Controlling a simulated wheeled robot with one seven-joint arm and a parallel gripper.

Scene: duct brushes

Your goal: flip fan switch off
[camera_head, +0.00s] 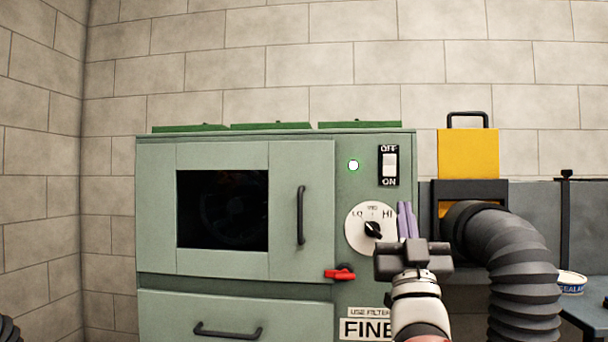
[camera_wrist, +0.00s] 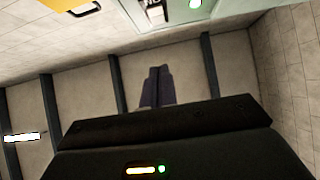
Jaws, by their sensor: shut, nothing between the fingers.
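The fan switch (camera_head: 389,165) is a white rocker on a black plate, marked OFF above and ON below, on the upper right of the green cabinet's front. I cannot tell clearly which way the rocker is tipped. In the wrist view the shut fingers (camera_wrist: 158,70) point toward the switch (camera_wrist: 155,13) at the top edge, where the lamp (camera_wrist: 195,4) also shows.
A dial (camera_head: 371,228) marked LO, MED and HI sits below the switch, partly beside my fingers. A red lever (camera_head: 340,273) juts out lower left. A black ribbed hose (camera_head: 520,270) and a yellow box (camera_head: 467,153) stand to the right. The cabinet door (camera_head: 237,208) is closed.

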